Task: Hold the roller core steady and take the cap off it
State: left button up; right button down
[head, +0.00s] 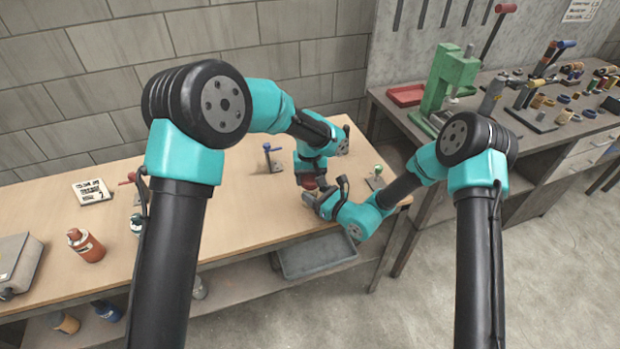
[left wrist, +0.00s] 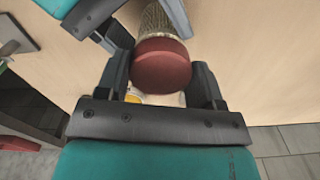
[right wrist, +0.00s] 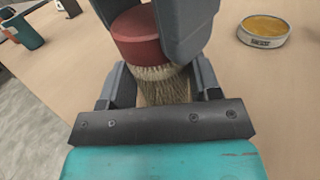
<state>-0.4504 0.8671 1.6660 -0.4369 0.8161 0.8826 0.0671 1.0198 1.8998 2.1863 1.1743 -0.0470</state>
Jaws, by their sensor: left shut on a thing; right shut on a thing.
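The roller core (right wrist: 165,88) is a straw-coloured mesh tube with a frayed-looking end, and it also shows at the top of the left wrist view (left wrist: 156,20). The dark red round cap (left wrist: 160,66) sits against one end of it; I see no clear gap between them. The cap also shows in the right wrist view (right wrist: 137,32) and, small, in the head view (head: 308,183). My left gripper (left wrist: 163,80) is shut on the cap. My right gripper (right wrist: 163,85) is shut on the roller core. In the head view the arms hide most of the core.
A round tin with a yellow top (right wrist: 264,30) lies close by on the bench. A blue-handled clamp (head: 272,158) and a green-knobbed one (head: 376,177) flank the grippers. A grey bin (head: 315,258) is below the front edge.

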aim_at(310, 178)
pick_arm(q)
jog(key=shift+r, duration=1.05)
jog(key=shift+r, duration=2)
pick_arm(e)
jog(key=shift+c, duration=1.2)
grip_release()
jog(key=v, duration=1.2)
